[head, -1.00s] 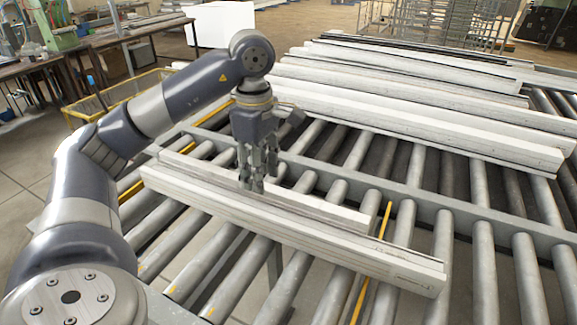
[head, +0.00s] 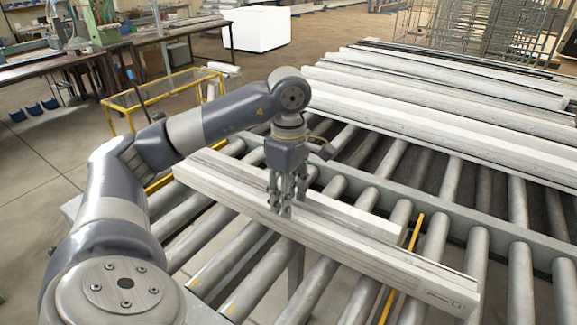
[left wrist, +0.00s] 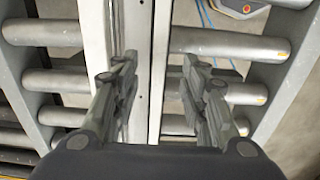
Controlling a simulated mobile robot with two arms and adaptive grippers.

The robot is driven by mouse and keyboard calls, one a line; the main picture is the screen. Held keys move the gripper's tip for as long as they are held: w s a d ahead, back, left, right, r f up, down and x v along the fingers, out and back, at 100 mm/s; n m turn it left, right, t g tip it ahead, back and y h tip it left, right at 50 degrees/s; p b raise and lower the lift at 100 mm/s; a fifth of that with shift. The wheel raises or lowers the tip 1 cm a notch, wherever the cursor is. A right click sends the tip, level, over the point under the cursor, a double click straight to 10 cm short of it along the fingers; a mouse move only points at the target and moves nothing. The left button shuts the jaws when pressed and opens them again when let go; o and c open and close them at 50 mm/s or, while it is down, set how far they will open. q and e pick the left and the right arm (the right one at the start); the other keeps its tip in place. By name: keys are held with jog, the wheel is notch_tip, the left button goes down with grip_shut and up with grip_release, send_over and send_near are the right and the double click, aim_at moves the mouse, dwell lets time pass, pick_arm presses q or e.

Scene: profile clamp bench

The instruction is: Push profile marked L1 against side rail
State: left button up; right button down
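Two long white profiles lie side by side on the rollers: a front profile (head: 380,262) and a shorter-looking rear profile (head: 360,222). The front one has a small label at its right end, too small to read, so I cannot tell which is L1. My left gripper (head: 286,208) points down at the front profile. In the left wrist view its fingers (left wrist: 160,65) are spread, one on each side of the front profile; contact cannot be told. The rear profile (left wrist: 95,40) is left of the fingers there. A grey side rail (head: 462,213) runs behind both profiles, with a gap. My right gripper is out of view.
Several white profiles (head: 440,115) lie on the rollers beyond the rail. A yellow strip (head: 415,235) stands between rollers near the rear profile's right end. A yellow-framed cart (head: 165,98) stands at the left. Bare rollers (head: 330,285) lie in front.

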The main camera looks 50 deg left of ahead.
pick_arm(q)
jog(key=shift+f+p, duration=0.3)
jog(key=shift+f, duration=1.75)
grip_shut()
grip_release()
notch_tip(320, 180, up, 12)
